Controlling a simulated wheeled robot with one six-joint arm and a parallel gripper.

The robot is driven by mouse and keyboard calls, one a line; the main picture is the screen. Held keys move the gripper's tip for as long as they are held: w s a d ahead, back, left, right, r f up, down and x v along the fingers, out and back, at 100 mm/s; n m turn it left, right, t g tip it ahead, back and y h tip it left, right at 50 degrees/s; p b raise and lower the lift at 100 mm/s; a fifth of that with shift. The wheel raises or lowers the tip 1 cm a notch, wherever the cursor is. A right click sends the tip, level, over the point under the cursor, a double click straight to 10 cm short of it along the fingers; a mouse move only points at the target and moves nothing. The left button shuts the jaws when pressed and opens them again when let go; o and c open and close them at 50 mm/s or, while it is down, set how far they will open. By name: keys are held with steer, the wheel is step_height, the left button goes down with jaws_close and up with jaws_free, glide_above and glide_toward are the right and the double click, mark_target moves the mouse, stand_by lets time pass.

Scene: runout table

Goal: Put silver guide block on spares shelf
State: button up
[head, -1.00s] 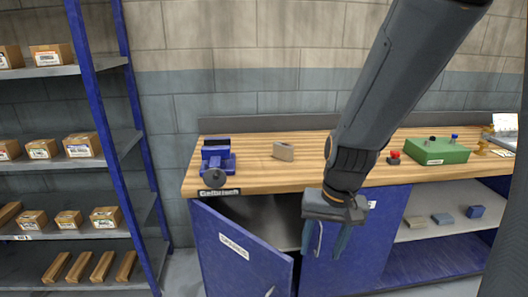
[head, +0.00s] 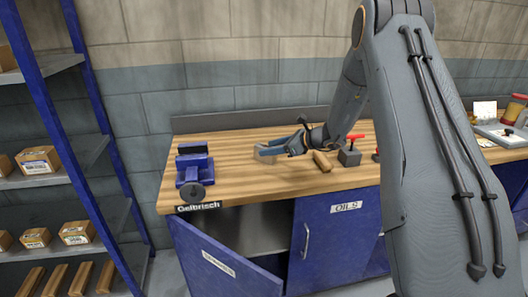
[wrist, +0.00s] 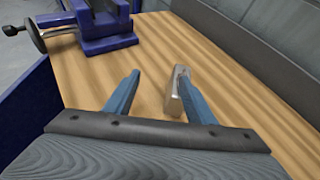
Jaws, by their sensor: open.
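The silver guide block (head: 268,154) lies on the wooden bench top, right of the blue vise. In the wrist view the block (wrist: 174,97) is close against the inner side of the right finger. I cannot tell whether they touch. My gripper (wrist: 158,75) is open, low over the bench, with bare wood between the left finger and the block. In the head view my gripper (head: 284,148) reaches in from the right beside the block, partly hidden by my arm. I cannot tell which shelf is the spares shelf.
The blue vise (head: 194,170) stands at the bench's left end. A wooden piece (head: 322,161) and a red-handled block (head: 350,154) stand right of the gripper. A blue cabinet door (head: 222,262) hangs open below. Blue-framed shelving (head: 45,110) with boxes is at left.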

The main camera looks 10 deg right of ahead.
mark_target(263, 147)
steer(key=w, duration=0.1)
steer(key=w+d, duration=0.1)
steer(key=w+f+m, duration=0.1)
steer(key=shift+w+d+t+b, duration=0.1)
steer(key=shift+d+t+b, duration=0.1)
steer(key=shift+t+b, duration=0.2)
steer(key=shift+w+f+b, duration=0.1)
steer(key=shift+f+b, duration=0.5)
steer(key=shift+b, duration=0.05)
steer(key=shift+w+f+b, duration=0.3)
steer(key=shift+f+b, duration=0.2)
steer(key=shift+w+f+b, duration=0.3)
steer(key=shift+f+b, duration=0.15)
steer(key=shift+f, duration=0.05)
steer(key=shift+p+x, duration=1.75)
steer(key=shift+x, duration=2.1)
steer(key=shift+s+d+f, duration=0.1)
steer(key=shift+f, duration=0.05)
jaws_close()
